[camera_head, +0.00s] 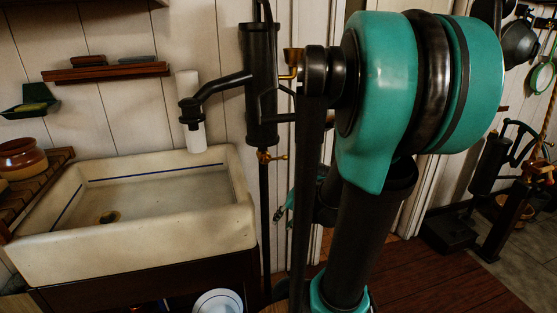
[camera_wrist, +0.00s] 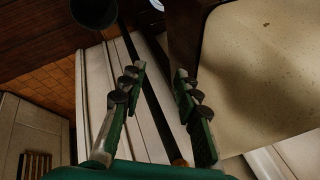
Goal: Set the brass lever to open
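A small brass lever (camera_head: 272,156) sticks out to the right from the dark pipe under the black hand pump (camera_head: 261,85). Another brass fitting (camera_head: 293,62) sits higher, beside the pump body. In the head view my arm covers much of the middle, and the gripper is mostly hidden, low beside the pipe.
A cream stone sink (camera_head: 150,235) stands left of the pipe; it fills the right of the wrist view (camera_wrist: 265,75). A wooden shelf (camera_head: 105,72) hangs above. A white plate (camera_head: 218,302) is below the sink. Dark equipment (camera_head: 490,165) stands at right. Some floor (camera_head: 450,285) is clear.

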